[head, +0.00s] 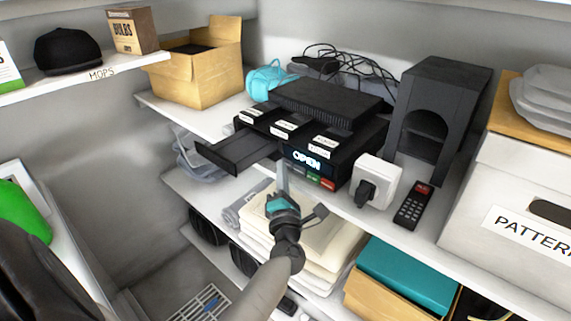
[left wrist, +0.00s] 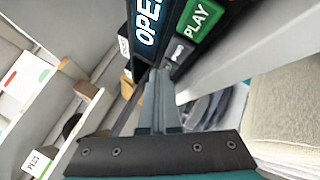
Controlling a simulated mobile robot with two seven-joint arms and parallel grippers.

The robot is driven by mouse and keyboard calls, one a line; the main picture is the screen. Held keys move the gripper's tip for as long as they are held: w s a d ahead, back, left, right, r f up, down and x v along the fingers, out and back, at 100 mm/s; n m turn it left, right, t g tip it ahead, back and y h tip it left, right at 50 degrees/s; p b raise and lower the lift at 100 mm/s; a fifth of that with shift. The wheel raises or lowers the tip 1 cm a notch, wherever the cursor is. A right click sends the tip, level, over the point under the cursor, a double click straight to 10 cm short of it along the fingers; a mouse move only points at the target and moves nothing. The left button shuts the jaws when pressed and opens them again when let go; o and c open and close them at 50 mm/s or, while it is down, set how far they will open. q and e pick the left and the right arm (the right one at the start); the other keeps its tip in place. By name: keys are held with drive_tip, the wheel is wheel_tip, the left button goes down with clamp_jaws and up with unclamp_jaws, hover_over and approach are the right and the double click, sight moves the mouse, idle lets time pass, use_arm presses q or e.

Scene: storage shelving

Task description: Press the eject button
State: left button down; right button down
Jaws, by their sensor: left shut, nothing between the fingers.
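The black disc player (head: 345,140) stands on the middle shelf, with its display reading OPEN and its drawer (head: 238,151) slid out to the left. Under the display is a row of buttons: a green PLAY button (left wrist: 200,18), a red one at the right in the head view (head: 328,184), and a grey one with a symbol (left wrist: 180,50), likely the eject button. My left gripper (head: 282,168) is shut and empty. Its fingertips (left wrist: 158,75) are at the player's front by the grey button; I cannot tell if they touch. My right gripper is not in view.
A white plug-in device (head: 376,180) and a black remote (head: 413,205) lie right of the player. A dark arched box (head: 440,110) stands behind them. Folded cream cloths (head: 318,240) fill the shelf below, near my wrist. Free room lies in front of the shelves at left.

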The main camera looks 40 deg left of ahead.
use_arm(q)
drive_tip(key=shift+s, duration=0.7)
drive_tip(key=shift+s, duration=0.1)
drive_tip(key=shift+s+a+p, duration=0.15)
drive_tip(key=shift+s+p, duration=0.3)
drive_tip(key=shift+s, duration=0.8)
drive_tip(key=shift+s+a+p, duration=0.1)
drive_tip(key=shift+s+p, duration=0.3)
drive_tip(key=shift+s, duration=0.8)
